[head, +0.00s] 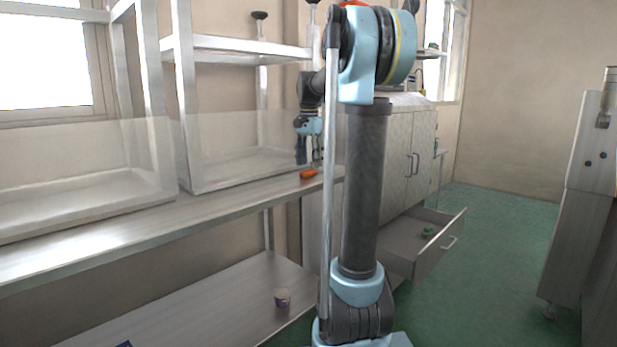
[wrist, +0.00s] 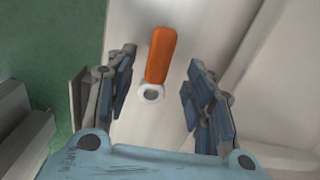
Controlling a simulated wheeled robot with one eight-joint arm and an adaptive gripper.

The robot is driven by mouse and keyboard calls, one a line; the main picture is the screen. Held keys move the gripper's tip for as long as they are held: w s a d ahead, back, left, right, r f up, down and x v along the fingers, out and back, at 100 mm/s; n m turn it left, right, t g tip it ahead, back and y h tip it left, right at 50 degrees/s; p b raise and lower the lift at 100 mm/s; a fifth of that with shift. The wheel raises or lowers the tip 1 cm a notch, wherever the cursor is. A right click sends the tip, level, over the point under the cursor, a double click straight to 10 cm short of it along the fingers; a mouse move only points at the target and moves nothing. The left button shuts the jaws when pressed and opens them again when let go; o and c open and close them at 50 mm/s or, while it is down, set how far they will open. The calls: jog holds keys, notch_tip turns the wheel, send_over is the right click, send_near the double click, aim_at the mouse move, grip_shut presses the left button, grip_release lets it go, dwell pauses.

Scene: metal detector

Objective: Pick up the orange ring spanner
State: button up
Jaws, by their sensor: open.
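The orange ring spanner (wrist: 161,56) lies on the pale bench top in the wrist view. Its orange handle points away and its pale ring end (wrist: 151,93) is nearer my gripper. It also shows in the head view as a small orange shape (head: 308,173) near the far end of the bench. My gripper (wrist: 158,82) is open, with one blue finger pad on each side of the spanner and clear gaps to both.
The bench (head: 150,218) runs along the wall, with a white metal rack (head: 186,110) behind it. A small cup (head: 282,298) stands on the lower shelf. A cabinet drawer (head: 440,258) stands open with a green object (head: 427,231) inside.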

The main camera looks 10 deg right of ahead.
aim_at(309, 170)
jog(key=shift+s+f, duration=0.1)
jog(key=shift+f, duration=1.65)
grip_shut()
